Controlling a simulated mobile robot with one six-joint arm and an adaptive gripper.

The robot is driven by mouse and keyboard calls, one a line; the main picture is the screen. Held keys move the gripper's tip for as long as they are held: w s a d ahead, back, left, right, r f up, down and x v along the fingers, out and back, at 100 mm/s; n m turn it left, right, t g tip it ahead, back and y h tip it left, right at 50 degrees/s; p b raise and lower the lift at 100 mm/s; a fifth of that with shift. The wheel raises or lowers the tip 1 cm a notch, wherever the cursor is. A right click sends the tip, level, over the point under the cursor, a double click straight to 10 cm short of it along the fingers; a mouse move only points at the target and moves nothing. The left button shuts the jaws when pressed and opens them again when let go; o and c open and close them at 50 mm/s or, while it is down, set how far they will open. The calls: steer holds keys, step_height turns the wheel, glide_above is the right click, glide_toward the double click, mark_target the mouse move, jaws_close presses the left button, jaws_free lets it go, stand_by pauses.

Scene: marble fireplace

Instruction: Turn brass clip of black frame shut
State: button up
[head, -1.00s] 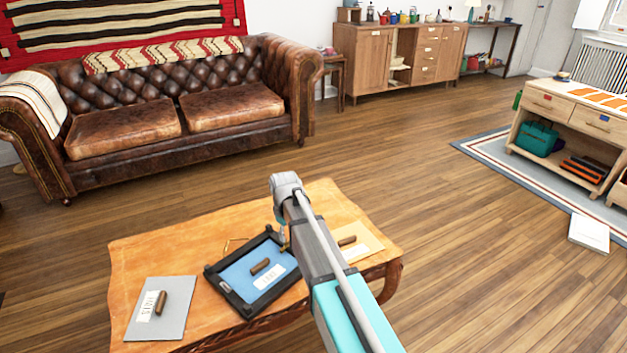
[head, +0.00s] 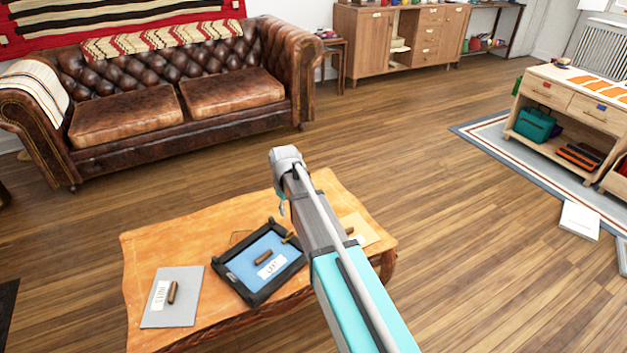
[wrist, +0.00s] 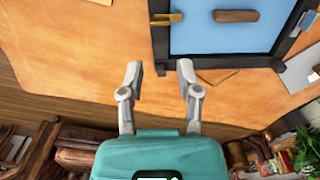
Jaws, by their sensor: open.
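The black frame (head: 262,298) lies flat on the wooden table, around a blue panel (head: 240,263) with a brown handle (head: 263,257) and a white label (head: 272,266). The brass clip (head: 288,238) is at the frame's right side. In the wrist view the brass clip (wrist: 168,18) lies across the black frame (wrist: 162,42), its inner end over the blue panel (wrist: 215,40). My gripper (wrist: 160,70) is open and empty, its fingertips beyond the frame's corner and apart from the clip. In the head view my arm hides most of the gripper.
A grey board (head: 185,305) with a brown handle lies left of the frame on the table (head: 140,265). A tan board (head: 362,228) lies to the right, partly behind my arm. A thin bent brass piece (wrist: 217,80) lies beside the frame. A leather sofa (head: 180,100) stands behind.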

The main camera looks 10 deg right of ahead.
steer(key=s+d+r+m+p, duration=0.2)
steer(key=s+r+p, duration=0.3)
steer(key=r+p, duration=0.3)
steer(key=s+d+r+m+p, duration=0.2)
steer(key=s+d+r+p, duration=0.2)
steer(key=s+r+p, duration=0.2)
step_height(320, 180, up, 2)
steer(key=shift+s+r+p, duration=0.15)
steer(key=shift+r+p, duration=0.05)
steer(key=shift+p, duration=0.7)
steer(key=s+d+r+m+p, duration=0.3)
steer(key=s+r+p, duration=0.6)
steer(key=r+p, duration=0.1)
steer(key=shift+d+r+p, duration=0.2)
steer(key=shift+r+p, duration=0.1)
